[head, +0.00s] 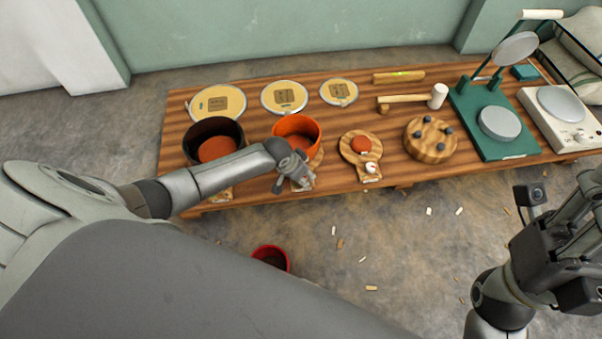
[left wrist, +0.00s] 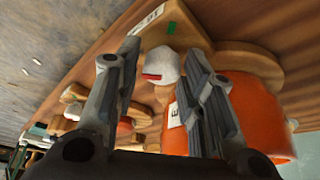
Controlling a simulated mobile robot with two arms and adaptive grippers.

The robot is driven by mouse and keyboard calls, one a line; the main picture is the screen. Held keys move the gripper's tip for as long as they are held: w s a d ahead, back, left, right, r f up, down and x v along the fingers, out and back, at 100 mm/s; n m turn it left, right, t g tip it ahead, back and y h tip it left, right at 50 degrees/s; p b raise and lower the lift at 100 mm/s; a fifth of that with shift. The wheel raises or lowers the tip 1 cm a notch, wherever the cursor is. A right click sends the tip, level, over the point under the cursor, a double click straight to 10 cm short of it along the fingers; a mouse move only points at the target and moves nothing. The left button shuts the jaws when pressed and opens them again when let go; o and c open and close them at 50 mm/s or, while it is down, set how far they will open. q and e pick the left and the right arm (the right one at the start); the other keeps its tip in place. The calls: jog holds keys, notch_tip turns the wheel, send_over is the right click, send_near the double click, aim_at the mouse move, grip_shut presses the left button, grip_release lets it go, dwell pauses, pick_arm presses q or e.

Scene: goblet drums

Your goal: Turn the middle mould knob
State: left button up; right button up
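The middle mould is an orange pot (head: 298,130) on a wooden board, in the middle of the left-hand row. My left gripper (head: 300,183) is over the front of this board and hides its knob in the head view. In the left wrist view, the white knob (left wrist: 162,64) with a red mark shows between the spread fingers of the left gripper (left wrist: 158,65). I cannot tell whether either finger touches it. The orange pot (left wrist: 255,110) is beyond the right finger. My right gripper (head: 565,235) is off the table at the right; its fingers are unclear.
A dark pot with an orange inside (head: 215,147) stands left, and a smaller mould with a white knob (head: 371,167) stands right. Round discs (head: 285,96), a mallet (head: 414,101) and a teal press (head: 505,145) share the table. A red bucket (head: 270,258) is on the floor.

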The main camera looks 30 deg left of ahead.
pick_arm(q)
jog(key=shift+r, duration=0.1)
jog(key=v, duration=1.1)
jog(key=shift+r, duration=0.4)
jog(key=shift+s, duration=0.15)
